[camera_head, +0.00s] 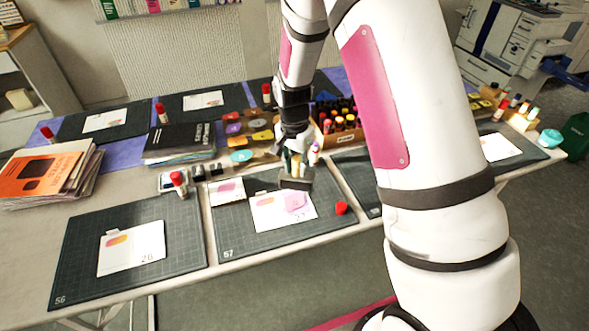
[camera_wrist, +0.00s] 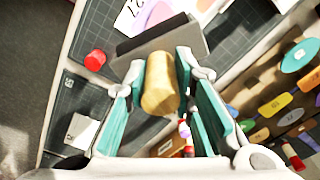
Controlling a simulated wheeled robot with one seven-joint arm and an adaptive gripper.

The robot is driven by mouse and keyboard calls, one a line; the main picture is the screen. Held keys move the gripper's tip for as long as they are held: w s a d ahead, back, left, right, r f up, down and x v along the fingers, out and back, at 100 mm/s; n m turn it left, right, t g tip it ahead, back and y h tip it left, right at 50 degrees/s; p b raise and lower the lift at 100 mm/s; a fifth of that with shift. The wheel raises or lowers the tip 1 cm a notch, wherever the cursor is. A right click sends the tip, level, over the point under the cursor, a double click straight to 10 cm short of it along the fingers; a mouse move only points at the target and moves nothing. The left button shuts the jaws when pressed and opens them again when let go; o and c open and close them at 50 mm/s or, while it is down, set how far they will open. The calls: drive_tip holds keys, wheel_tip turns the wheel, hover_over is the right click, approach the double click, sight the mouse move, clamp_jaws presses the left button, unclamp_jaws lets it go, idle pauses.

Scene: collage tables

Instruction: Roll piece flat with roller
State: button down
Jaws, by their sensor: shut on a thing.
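My gripper (camera_head: 297,163) is shut on the tan handle of a roller (camera_wrist: 160,85). The roller's dark grey head (camera_head: 295,184) hangs below the fingers, close over the far edge of a white card (camera_head: 268,222). Whether it touches the card is unclear. The card lies on cutting mat 57 (camera_head: 235,245) and carries a pink piece (camera_head: 295,201) at its upper right. In the wrist view, the roller head (camera_wrist: 160,45) partly hides the card (camera_wrist: 130,18) and the pink piece (camera_wrist: 160,12).
A red cap (camera_head: 341,208) lies right of the card. A smaller card (camera_head: 227,191) lies at the mat's upper left. Mat 56 (camera_head: 80,270) holds another card. Behind stand a black book stack (camera_head: 180,143), a glue stick (camera_head: 179,183) and a box of bottles (camera_head: 345,110).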

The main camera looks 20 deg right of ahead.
sight(297, 183)
drive_tip(key=m, duration=0.2)
drive_tip(key=f+m, duration=0.1)
drive_tip(key=m, duration=0.2)
drive_tip(key=shift+m+h, duration=0.3)
drive_tip(key=m, duration=0.2)
drive_tip(key=f+m, duration=0.1)
drive_tip(key=m, duration=0.2)
drive_tip(key=shift+w+d+g+p, duration=0.15)
drive_tip(key=shift+w+g+p, duration=0.05)
drive_tip(key=shift+g+p, duration=0.1)
drive_tip(key=shift+f+b, duration=0.8)
drive_tip(key=shift+f, duration=1.75)
drive_tip(key=shift+f, duration=0.45)
